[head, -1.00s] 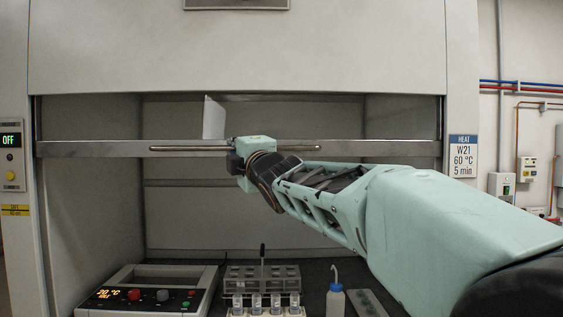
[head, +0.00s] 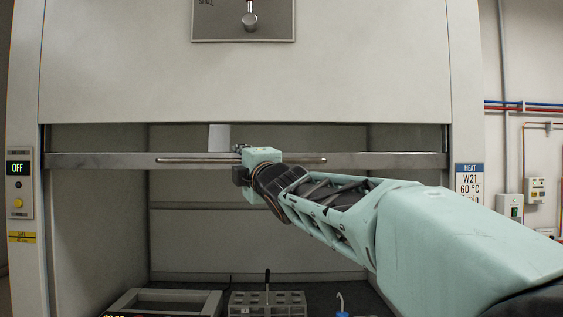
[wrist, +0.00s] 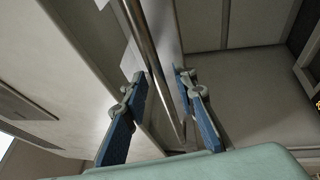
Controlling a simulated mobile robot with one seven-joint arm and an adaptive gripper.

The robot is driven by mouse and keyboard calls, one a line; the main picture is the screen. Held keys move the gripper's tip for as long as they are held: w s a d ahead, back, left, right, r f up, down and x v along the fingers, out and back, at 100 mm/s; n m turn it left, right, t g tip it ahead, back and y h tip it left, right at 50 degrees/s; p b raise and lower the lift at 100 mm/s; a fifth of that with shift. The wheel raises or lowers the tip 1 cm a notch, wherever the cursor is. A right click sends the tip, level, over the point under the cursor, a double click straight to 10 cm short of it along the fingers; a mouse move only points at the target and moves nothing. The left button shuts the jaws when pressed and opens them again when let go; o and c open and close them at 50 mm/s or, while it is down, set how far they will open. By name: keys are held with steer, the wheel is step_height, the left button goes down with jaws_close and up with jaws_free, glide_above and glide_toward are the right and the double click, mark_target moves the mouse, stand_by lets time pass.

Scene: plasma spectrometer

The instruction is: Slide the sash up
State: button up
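The sash of the fume hood is partly raised; its metal bottom rail (head: 390,160) spans the opening a little below the hood's upper front edge. A long thin bar handle (head: 200,161) runs along the rail. My gripper (head: 240,160) is at the middle of the handle, seen from behind, with its fingers mostly hidden in the head view. In the wrist view, the two blue fingers (wrist: 162,78) stand apart, and the handle (wrist: 150,45) passes between them with space beside it. I cannot tell whether a finger touches it.
A white sheet (head: 220,137) shows above the rail. Below are a control box (head: 165,302) and a tube rack (head: 267,303) on the dark worktop. An OFF panel (head: 19,190) is on the left post, and a HEAT label (head: 469,182) on the right.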

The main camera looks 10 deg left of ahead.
steer(key=shift+f, duration=0.1)
stand_by(0.3)
step_height(320, 180, down, 33)
steer(key=b, duration=1.6)
steer(key=b+v, duration=0.9)
steer(key=v, duration=0.3)
steer(key=shift+d+r, duration=0.2)
steer(key=shift+r, duration=0.1)
steer(key=shift+f+b, duration=0.1)
steer(key=shift+b, duration=0.45)
